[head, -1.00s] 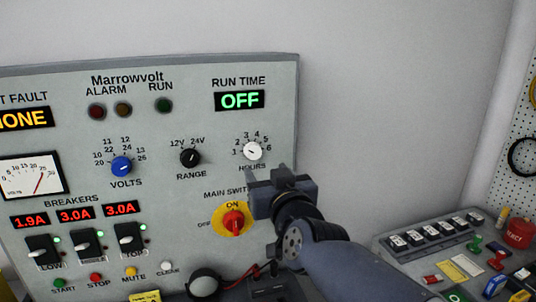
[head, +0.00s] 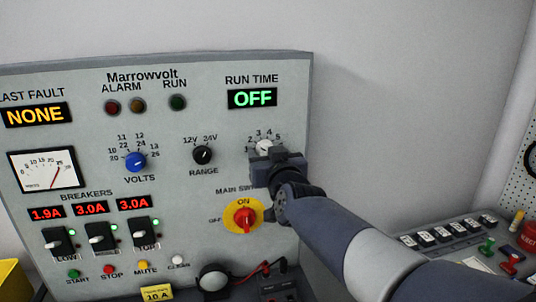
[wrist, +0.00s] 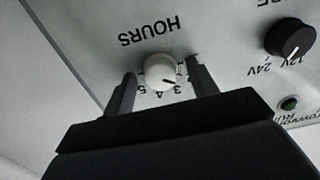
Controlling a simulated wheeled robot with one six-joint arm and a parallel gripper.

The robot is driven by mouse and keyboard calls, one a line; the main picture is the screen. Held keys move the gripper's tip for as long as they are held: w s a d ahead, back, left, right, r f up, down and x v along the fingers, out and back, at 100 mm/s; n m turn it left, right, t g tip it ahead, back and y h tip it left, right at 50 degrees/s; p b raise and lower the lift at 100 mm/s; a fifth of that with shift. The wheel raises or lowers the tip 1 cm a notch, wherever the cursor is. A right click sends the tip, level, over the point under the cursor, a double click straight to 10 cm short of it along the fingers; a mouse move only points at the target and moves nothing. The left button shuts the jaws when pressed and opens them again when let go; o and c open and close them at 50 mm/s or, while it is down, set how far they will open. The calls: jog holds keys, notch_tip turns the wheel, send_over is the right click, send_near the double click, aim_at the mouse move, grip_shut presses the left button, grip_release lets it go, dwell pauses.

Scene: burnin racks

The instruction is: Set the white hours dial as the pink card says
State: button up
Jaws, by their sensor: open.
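The white hours dial (head: 264,147) is at the right of the Marrowvolt panel, under the run time display (head: 252,98), which reads OFF. My gripper (head: 266,157) is open in front of the dial and hides its lower part and label in the head view. In the wrist view the dial (wrist: 160,68) lies between the two spread fingers of my gripper (wrist: 160,71), with a gap on each side. The dial's dark mark points to the lower right there; its exact number is unclear. I see no pink card.
The black range knob (head: 202,155) and blue volts knob (head: 135,161) are left of the dial. The red main switch (head: 244,217) is just below my gripper. Breakers and buttons fill the lower left. A sloped console (head: 450,238) stands at the right.

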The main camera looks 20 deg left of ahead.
jog(key=shift+c, duration=0.2)
jog(key=c, duration=0.9)
jog(key=shift+m, duration=0.3)
jog(key=m+b, duration=0.2)
jog(key=m, duration=0.1)
jog(key=shift+f, duration=0.1)
jog(key=m, duration=0.3)
jog(key=shift+b, duration=0.4)
jog(key=m+b, duration=0.1)
jog(key=m, duration=0.2)
jog(key=shift+m, duration=2.3)
